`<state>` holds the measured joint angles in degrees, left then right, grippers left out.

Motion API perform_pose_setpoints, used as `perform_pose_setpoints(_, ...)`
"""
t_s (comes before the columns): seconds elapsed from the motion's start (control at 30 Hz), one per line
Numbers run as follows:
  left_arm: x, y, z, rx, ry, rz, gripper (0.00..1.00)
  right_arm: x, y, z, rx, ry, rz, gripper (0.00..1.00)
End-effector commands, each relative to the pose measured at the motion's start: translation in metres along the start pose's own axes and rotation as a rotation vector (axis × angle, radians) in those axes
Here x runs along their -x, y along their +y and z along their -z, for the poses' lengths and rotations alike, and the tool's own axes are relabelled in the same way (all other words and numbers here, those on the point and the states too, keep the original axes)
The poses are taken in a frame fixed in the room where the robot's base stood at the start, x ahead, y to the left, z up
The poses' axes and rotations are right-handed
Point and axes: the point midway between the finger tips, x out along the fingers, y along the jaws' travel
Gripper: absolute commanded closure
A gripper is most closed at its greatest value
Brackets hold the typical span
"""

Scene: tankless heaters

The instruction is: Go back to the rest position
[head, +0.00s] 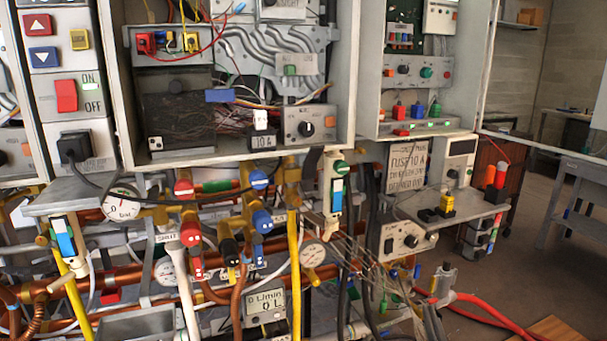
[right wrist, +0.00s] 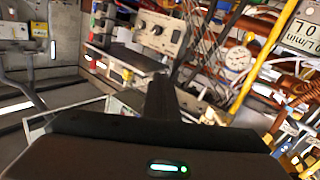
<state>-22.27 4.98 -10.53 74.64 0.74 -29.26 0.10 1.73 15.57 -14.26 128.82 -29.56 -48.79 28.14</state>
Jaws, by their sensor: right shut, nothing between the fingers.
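My right gripper (head: 446,270) shows small and grey at the lower right of the head view, in front of the pipework's right end. It is shut with nothing in it. In the right wrist view, its dark body fills the bottom, with a lit green indicator, and a dark finger (right wrist: 163,100) stands up in the middle. No object is held there. My left gripper does not show in the head view.
The heater rig with copper pipes, coloured valves and a yellow pipe (head: 294,265) fills the left and middle. A grey shelf (head: 470,207) juts out at right. Red hoses (head: 485,300) run at lower right. Open floor lies beyond, before a grey table (head: 575,170).

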Motion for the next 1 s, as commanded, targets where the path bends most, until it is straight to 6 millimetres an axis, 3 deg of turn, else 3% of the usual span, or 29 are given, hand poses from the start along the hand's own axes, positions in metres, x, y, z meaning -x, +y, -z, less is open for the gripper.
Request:
perform_pose_setpoints(0.03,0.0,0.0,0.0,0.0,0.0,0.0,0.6,0.016,-0.001,-0.03,-0.003,-0.087,0.004,1.0)
perform_pose_setpoints(0.2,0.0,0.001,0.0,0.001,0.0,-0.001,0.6,0.075,-0.006,-0.119,0.009,-0.376,0.035,1.0)
perform_pose_setpoints(0.43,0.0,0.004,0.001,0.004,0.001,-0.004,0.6,0.181,-0.017,-0.213,0.041,-0.743,0.131,1.0)
perform_pose_setpoints(0.63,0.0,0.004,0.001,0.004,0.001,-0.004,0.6,0.253,-0.025,-0.251,0.062,-0.947,0.216,1.0)
perform_pose_setpoints(1.0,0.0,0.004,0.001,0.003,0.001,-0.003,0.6,0.345,-0.033,-0.279,0.083,-1.175,0.344,1.0)
